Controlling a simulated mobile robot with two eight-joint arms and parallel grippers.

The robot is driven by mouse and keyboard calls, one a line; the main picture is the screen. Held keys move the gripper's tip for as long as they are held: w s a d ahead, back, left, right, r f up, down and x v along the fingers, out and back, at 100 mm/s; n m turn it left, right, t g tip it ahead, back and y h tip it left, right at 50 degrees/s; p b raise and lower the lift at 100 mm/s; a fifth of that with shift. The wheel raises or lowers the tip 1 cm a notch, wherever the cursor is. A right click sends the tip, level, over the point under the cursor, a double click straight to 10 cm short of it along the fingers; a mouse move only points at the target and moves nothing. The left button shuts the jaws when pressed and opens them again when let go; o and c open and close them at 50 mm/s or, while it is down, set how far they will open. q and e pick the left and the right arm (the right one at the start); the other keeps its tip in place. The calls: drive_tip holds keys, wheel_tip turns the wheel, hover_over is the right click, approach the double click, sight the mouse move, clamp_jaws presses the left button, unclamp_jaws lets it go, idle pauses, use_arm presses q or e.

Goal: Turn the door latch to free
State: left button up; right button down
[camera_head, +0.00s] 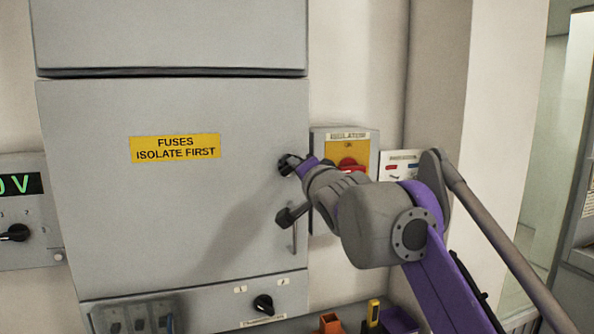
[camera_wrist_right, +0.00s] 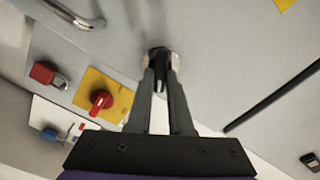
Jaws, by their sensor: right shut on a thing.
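The grey cabinet door (camera_head: 160,225) carries a yellow label reading "FUSES ISOLATE FIRST" (camera_head: 175,147) and looks closed. The door latch is a small round metal fitting with a black middle, near the door's right edge; it shows in the right wrist view (camera_wrist_right: 160,56). My right gripper (camera_head: 288,165) reaches it from the right, and its fingers (camera_wrist_right: 161,80) are shut on the latch's black middle. In the head view the fingers mostly hide the latch, so its turn angle is hard to tell. My left gripper is not in view.
A bar handle (camera_head: 294,237) is below the latch. Right of the door is the isolator box (camera_head: 318,148) with a red knob (camera_head: 348,164), close behind my wrist. A black knob (camera_head: 263,304) is on the panel below. Orange and yellow items lie at the bottom.

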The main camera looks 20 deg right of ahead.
drive_tip(key=m, duration=0.6)
drive_tip(key=shift+f+b, duration=0.15)
drive_tip(key=shift+b, duration=0.2)
drive_tip(key=shift+m, duration=0.3)
drive_tip(key=c, duration=0.8)
unclamp_jaws()
drive_tip(key=s+b, duration=0.1)
drive_tip(key=s, duration=0.4)
drive_tip(key=s+b, duration=0.1)
drive_tip(key=s, duration=0.5)
drive_tip(key=shift+d, duration=0.2)
drive_tip(key=shift+w, duration=0.1)
